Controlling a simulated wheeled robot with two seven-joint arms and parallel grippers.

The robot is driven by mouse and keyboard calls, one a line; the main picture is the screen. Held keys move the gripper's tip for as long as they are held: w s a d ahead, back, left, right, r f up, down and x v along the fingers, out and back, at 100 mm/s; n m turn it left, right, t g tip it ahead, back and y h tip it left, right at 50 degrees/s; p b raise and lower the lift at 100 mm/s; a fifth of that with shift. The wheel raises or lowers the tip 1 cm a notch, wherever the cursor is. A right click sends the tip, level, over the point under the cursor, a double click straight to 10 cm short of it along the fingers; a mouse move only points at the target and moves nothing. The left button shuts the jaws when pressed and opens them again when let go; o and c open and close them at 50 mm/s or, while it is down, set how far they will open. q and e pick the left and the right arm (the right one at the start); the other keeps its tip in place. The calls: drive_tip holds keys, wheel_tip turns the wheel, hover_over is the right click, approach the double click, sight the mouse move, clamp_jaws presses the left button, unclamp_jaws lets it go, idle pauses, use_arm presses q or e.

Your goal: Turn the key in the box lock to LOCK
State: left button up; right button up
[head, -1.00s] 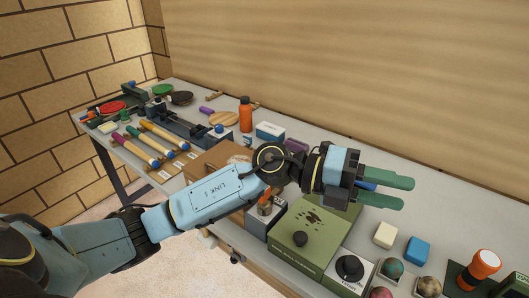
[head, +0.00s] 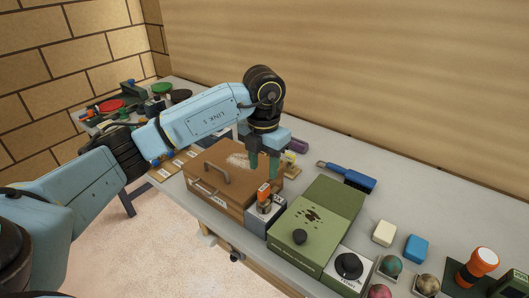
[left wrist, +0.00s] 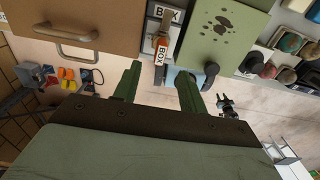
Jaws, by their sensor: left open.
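The box lock (head: 258,222) is a small grey block with a pale top, between the brown case and the green box. Its key (head: 264,193) has an orange head with a white tag and stands up from the lock. In the left wrist view the key (left wrist: 161,45) shows its tag reading BOX, beside the lock's own BOX label. My left gripper (head: 263,173) points down just above the key, open and empty. In the left wrist view its green fingers (left wrist: 160,76) lie either side of the tag's lower end. Which position the key points to is not readable.
The brown case (head: 230,187) with a handle stands close on the left. The green box (head: 310,253) with a dark knob stands close on the right, and a black dial (head: 349,266) is beyond it. A blue brush (head: 350,177) lies behind. The bench's back strip is mostly clear.

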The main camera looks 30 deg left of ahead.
sight(264, 187)
use_arm(q)
wheel_tip(264, 187, down, 10)
drive_tip(key=shift+r+p, duration=0.1)
drive_tip(key=shift+p, duration=0.25)
clamp_jaws()
